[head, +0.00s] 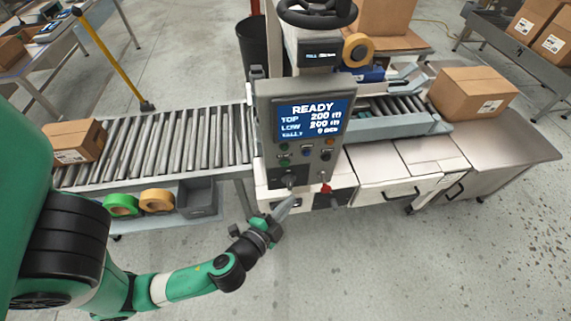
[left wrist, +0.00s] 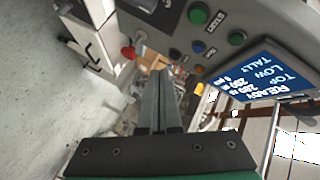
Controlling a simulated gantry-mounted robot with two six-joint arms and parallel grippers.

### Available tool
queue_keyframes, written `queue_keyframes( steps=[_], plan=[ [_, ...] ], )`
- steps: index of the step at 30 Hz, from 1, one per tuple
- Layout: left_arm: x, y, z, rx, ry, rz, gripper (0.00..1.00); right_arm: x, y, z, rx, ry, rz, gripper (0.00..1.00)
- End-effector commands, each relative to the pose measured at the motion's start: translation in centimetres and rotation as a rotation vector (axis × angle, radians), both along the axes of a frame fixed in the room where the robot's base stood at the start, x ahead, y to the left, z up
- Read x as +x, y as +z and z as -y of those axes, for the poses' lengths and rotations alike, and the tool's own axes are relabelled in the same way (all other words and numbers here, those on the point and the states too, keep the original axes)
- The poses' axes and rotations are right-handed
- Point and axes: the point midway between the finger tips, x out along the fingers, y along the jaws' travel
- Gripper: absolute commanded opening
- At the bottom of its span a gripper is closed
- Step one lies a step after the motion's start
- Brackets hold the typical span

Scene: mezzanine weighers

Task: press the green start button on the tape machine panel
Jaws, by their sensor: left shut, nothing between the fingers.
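The tape machine panel (head: 262,112) stands upright in the middle of the head view, its screen (head: 312,118) showing READY. Small green buttons sit on its left side below the screen. In the left wrist view a large green button (left wrist: 198,13) is beside a START label, with a smaller green button (left wrist: 237,38) nearer the screen. My left gripper (head: 288,203) is shut and empty, below and in front of the panel's lower edge. Its closed fingers (left wrist: 160,76) point past the panel's lower edge in the wrist view, apart from the buttons. My right gripper is not visible.
A red knob (head: 326,188) sticks out low on the machine, near my left gripper. Blue (left wrist: 197,48) and orange (left wrist: 199,69) buttons are close to the green ones. A roller conveyor (head: 180,140) carries a carton (head: 74,141) at left. Floor in front is open.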

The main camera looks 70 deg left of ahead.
Motion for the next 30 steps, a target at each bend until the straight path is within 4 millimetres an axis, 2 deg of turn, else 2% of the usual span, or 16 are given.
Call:
queue_keyframes(
  steps=[7,11,21,30],
  plan=[
    [0.2,0.3,-1.2,0.000,0.004,-0.003,0.00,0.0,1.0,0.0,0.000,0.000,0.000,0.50],
    [0.3,0.5,-3.1,-0.001,0.010,-0.001,0.00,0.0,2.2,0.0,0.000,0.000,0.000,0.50],
    [1.2,0.5,-7.5,-0.001,0.004,-0.003,0.00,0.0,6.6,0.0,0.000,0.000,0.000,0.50],
    [1.3,0.1,-8.8,0.000,0.001,0.001,0.00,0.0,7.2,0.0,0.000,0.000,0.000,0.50]
  ],
)
